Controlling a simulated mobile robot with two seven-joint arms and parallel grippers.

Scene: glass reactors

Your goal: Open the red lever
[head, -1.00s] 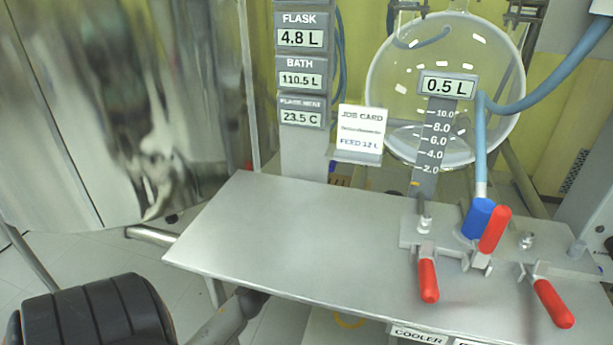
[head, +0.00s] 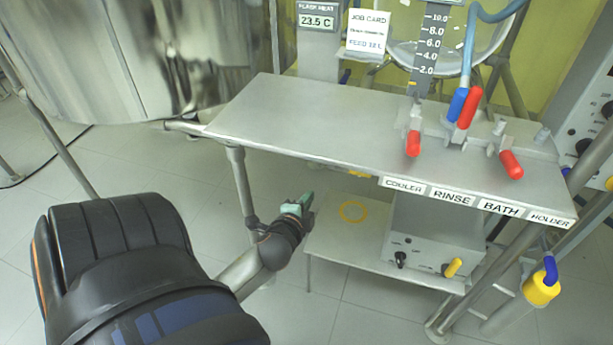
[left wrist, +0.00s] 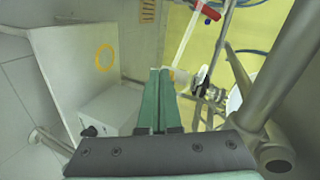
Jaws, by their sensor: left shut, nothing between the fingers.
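Three red levers show in the head view on the valve block at the right of the steel table: a left one (head: 413,144), a raised middle one (head: 470,107) beside a blue part, and a right one (head: 511,165). In the left wrist view a red lever (left wrist: 207,10) sits at the top, by a pale tube. I cannot tell which lever in the head view it matches. My left gripper (head: 306,199) is shut and empty, low in front of the table and apart from the levers. Its green fingers (left wrist: 160,72) lie together in the wrist view. My right gripper is not in view.
The steel table (head: 300,125) has labels along its front edge. Below it, a lower shelf (head: 335,240) has a yellow ring (head: 353,211) and a grey control box (head: 430,240). A large shiny vessel (head: 140,60) stands at the left. The tabletop's left part is bare.

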